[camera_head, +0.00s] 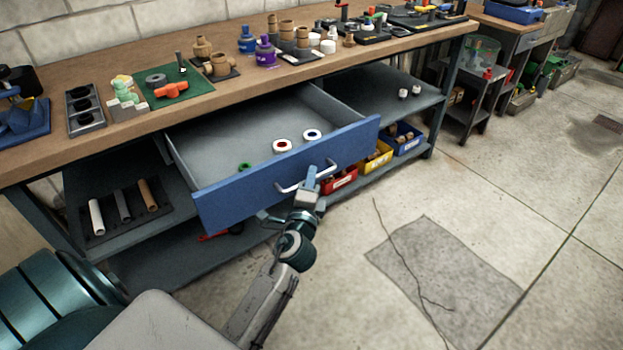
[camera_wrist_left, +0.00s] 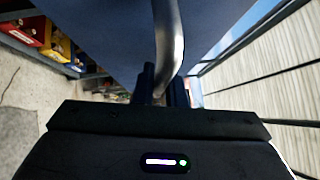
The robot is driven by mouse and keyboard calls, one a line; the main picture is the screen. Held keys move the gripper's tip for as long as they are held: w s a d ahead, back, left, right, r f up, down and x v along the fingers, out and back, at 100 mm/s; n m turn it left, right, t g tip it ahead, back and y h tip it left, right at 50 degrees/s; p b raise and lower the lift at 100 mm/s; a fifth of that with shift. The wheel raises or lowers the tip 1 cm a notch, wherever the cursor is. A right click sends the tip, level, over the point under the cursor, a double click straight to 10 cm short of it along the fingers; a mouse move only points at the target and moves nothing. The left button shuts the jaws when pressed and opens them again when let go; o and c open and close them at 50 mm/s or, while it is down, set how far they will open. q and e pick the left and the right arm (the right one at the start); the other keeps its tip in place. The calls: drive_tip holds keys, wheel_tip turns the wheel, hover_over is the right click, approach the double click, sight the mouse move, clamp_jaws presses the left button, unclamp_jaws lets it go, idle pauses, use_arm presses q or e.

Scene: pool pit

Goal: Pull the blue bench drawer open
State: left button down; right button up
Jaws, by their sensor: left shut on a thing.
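The blue bench drawer (camera_head: 230,196) stands well out from under the wooden bench top, so its grey inside shows. Two white rolls, one with a red centre (camera_head: 282,146) and one with a blue centre (camera_head: 312,135), and a green ring (camera_head: 245,167) lie in it. My left gripper (camera_head: 312,180) is at the drawer's front, shut on the metal handle (camera_head: 290,187). In the left wrist view the handle (camera_wrist_left: 168,45) runs down between the fingers, in front of the blue drawer front (camera_wrist_left: 105,35). My right gripper is not in view.
The bench top (camera_head: 60,145) carries pipe fittings, bottles and tools. Red, yellow and blue bins (camera_head: 402,139) sit on the lower shelf right of the drawer. Three tubes (camera_head: 122,205) lie on a left shelf. The concrete floor (camera_head: 500,210) at right is clear.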

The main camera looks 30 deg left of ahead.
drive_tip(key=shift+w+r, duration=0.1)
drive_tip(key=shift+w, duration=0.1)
use_arm(q)
drive_tip(key=c, duration=1.8)
unclamp_jaws()
drive_tip(key=shift+o, duration=0.2)
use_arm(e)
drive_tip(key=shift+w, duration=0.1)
